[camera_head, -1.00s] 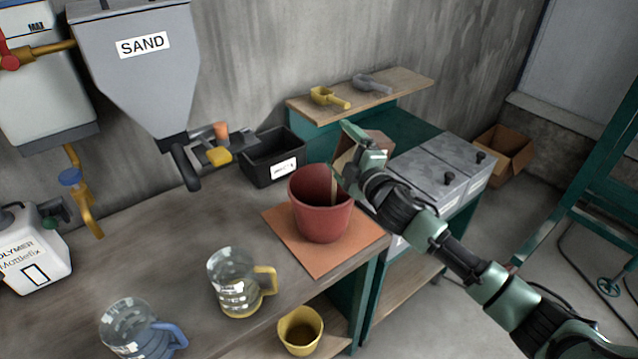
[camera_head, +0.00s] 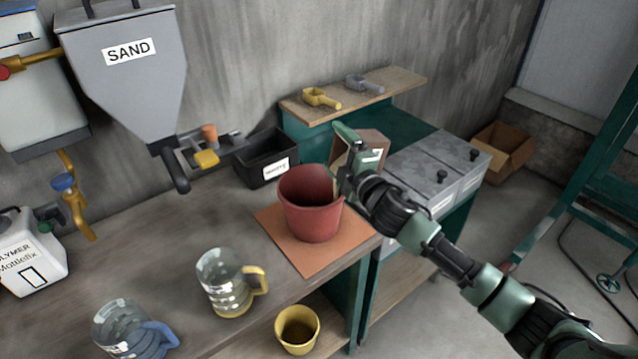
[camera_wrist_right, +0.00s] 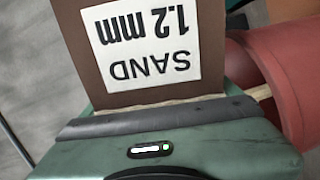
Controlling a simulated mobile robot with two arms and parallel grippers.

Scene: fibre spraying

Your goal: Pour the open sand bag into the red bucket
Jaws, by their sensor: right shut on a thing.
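The red bucket (camera_head: 312,212) stands upright on an orange mat (camera_head: 290,250) at the table's right end. My right gripper (camera_head: 350,150) is shut on the brown sand bag (camera_head: 370,143), just right of and above the bucket's rim. The bag is partly hidden behind the gripper. In the right wrist view the bag (camera_wrist_right: 90,68) shows its white "SAND 1.2 mm" label upside down, with the red bucket (camera_wrist_right: 285,75) beside it. A thin pale strip (camera_wrist_right: 262,92) shows between bag and bucket; I cannot tell whether it is sand. My left gripper is not in view.
A clear jug with a yellow handle (camera_head: 225,285) and one with a blue handle (camera_head: 128,330) stand on the table. A black bin (camera_head: 265,165) is behind the bucket. Grey lidded boxes (camera_head: 420,165) lie right of the gripper. A yellow bucket (camera_head: 297,328) is on the lower shelf.

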